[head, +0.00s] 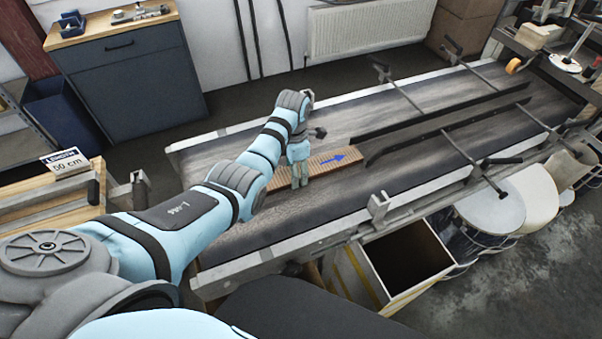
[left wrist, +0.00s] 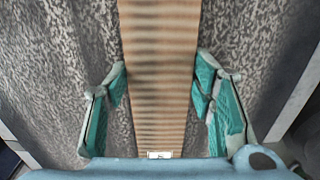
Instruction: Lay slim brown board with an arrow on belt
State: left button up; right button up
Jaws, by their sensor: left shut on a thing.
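The slim brown board (head: 345,171) has a blue arrow on its top that points to the right. It is at the middle of the grey belt (head: 410,185), flat along it; whether it touches the belt or is held just above, I cannot tell. My left gripper (head: 299,184) is shut on the board near its left part. In the left wrist view the board (left wrist: 160,60) runs lengthwise between the two green fingers of the gripper (left wrist: 161,85), over the grey belt (left wrist: 60,70). A small white label shows on the board there. My right gripper is not in view.
Dark guide rails (head: 440,120) on crossbars stand over the belt to the right of the board. An open box (head: 362,285) stands below the near edge. The belt's left end is clear.

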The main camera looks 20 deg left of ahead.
pick_arm(q)
jog(key=shift+r, duration=0.15)
jog(key=shift+c, duration=0.6)
jog(key=o, duration=1.6)
jog(key=shift+w+f, duration=0.15)
jog(key=shift+f, duration=0.05)
jog(key=shift+c, duration=0.2)
jog(key=shift+r, duration=0.15)
notch_tip(320, 180, up, 12)
jog(key=p, duration=0.2)
